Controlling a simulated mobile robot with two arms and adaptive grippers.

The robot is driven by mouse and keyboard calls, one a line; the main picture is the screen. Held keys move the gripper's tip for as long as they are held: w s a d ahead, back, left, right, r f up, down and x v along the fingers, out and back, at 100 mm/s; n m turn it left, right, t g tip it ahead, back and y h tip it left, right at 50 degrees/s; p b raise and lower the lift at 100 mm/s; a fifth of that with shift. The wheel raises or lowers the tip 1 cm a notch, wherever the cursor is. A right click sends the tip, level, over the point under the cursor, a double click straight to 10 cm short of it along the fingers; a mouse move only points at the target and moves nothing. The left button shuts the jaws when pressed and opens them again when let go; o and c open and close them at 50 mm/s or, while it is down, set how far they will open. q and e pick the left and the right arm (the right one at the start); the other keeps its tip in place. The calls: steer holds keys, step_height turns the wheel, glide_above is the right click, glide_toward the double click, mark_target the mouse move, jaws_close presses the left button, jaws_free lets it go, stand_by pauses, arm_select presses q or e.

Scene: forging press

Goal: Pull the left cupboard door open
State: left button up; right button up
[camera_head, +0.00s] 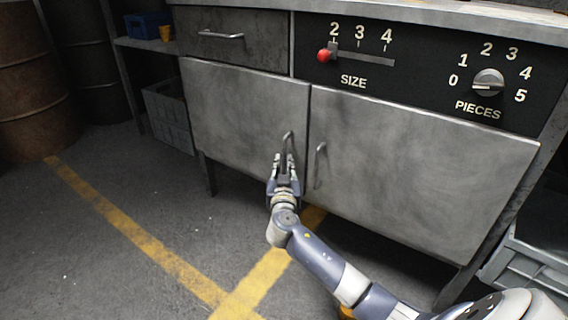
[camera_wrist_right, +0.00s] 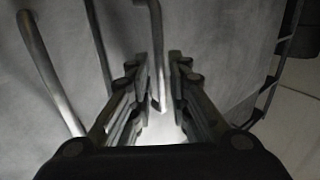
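The left cupboard door (camera_head: 240,112) is a grey metal panel and looks closed, flush beside the right door. Its upright bar handle (camera_head: 288,140) is near its right edge. My right gripper (camera_head: 284,162) is at the lower part of this handle. In the right wrist view, the handle (camera_wrist_right: 154,30) runs down between the two fingers of the gripper (camera_wrist_right: 160,62). The fingers are apart, with a narrow gap showing on either side of the bar. My left gripper is not in view.
The right door (camera_head: 420,170) has its own handle (camera_head: 319,165) close beside my gripper. Above are a drawer (camera_head: 245,48) and a black panel with a red-knobbed slider (camera_head: 325,55) and a dial (camera_head: 488,82). The floor in front is clear.

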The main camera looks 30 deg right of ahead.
mark_target(284, 159)
steer(key=shift+b+x, duration=0.6)
steer(key=shift+x, duration=1.5)
jaws_close()
steer(key=shift+a+f, duration=0.1)
